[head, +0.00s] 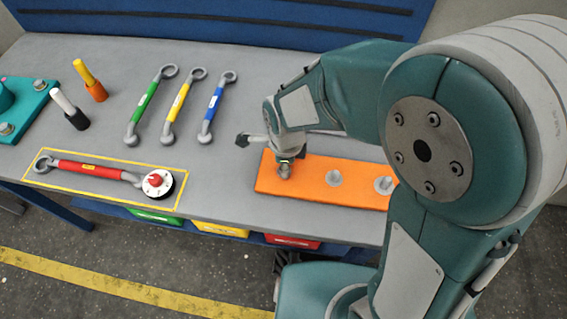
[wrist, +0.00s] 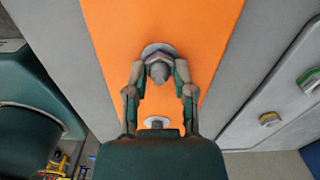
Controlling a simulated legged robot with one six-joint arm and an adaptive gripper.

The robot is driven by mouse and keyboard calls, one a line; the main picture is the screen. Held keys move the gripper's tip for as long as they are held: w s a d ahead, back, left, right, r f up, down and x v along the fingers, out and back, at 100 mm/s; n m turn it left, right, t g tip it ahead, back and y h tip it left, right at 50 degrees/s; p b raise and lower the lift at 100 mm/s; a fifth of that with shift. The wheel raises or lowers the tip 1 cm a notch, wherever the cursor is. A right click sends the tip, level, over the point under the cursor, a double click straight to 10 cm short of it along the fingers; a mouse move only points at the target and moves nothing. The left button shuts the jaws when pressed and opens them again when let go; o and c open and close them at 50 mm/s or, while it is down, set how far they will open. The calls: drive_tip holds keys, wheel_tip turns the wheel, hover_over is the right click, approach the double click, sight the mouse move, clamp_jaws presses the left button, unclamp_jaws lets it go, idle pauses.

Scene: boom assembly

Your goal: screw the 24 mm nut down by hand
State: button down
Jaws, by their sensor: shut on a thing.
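An orange plate (head: 310,187) lies on the grey table with a row of studs on it. My gripper (head: 285,162) is over the plate's left end, its fingers down around the leftmost stud and nut (head: 284,172). In the wrist view the two fingers (wrist: 158,78) are shut on the nut (wrist: 157,54) from both sides, above a pale round washer. The stud's dark rounded tip points at the camera. The fingers hide part of the nut, so its seating is hard to tell. Two more studs, a middle one (head: 333,178) and a right one (head: 383,184), stand apart from my gripper.
Green (head: 146,105), yellow (head: 183,107) and blue (head: 216,106) wrenches lie left of my arm. A red wrench (head: 95,171) with a white dial lies inside a yellow outline.

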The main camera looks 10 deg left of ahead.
drive_tip(key=shift+s+d+f+m, duration=0.1)
drive_tip(key=shift+s+d+m, duration=0.05)
drive_tip(key=shift+m, duration=1.05)
drive_tip(key=shift+m, duration=0.3)
drive_tip(key=shift+m, duration=1)
drive_tip(key=shift+c, duration=1.9)
unclamp_jaws()
drive_tip(key=shift+d, duration=0.1)
